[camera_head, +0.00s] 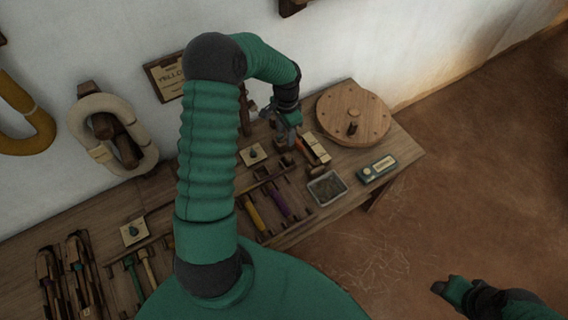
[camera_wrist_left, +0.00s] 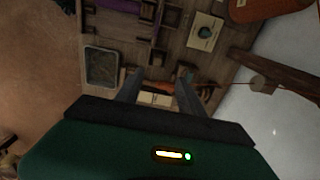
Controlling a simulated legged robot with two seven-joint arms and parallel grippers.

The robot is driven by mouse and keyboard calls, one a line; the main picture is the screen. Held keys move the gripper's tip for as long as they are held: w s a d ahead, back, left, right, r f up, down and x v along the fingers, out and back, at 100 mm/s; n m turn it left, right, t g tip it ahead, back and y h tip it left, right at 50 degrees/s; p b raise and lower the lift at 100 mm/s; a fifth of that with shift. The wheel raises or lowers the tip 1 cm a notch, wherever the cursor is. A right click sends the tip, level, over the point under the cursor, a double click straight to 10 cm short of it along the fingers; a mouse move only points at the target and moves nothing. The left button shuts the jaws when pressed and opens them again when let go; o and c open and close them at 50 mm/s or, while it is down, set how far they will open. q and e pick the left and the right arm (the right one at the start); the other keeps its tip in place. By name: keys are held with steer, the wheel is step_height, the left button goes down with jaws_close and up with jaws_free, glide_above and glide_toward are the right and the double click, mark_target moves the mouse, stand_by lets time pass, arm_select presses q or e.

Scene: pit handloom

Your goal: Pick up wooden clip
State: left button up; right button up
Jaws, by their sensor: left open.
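My left gripper (camera_head: 288,122) is over the back right part of the workbench, pointing down. In the left wrist view its two fingers (camera_wrist_left: 158,92) are apart, with nothing held between them. Small dark brown wooden pieces (camera_head: 286,160) lie on the bench just below the gripper. They show near the fingertips in the left wrist view (camera_wrist_left: 185,70); I cannot tell which one is the wooden clip. A pale block with an orange-brown part (camera_head: 316,149) lies right of the gripper, partly behind the fingers in the wrist view. My right gripper (camera_head: 440,287) is low at the right, away from the bench.
A round wooden disc (camera_head: 340,100) lies at the bench's right end. A grey tray (camera_head: 327,188) and a teal box (camera_head: 377,169) are near the front edge. Purple- and yellow-handled tools (camera_head: 279,202) lie left of the tray. The wall is close behind the bench.

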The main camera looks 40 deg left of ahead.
arm_select(q)
glide_above(288, 156)
step_height(288, 156, down, 9)
steer(key=shift+a+r, duration=0.15)
steer(key=shift+r, duration=0.05)
step_height(288, 156, down, 6)
steer(key=shift+w+f, duration=0.1)
steer(key=shift+c, duration=1.3)
jaws_close()
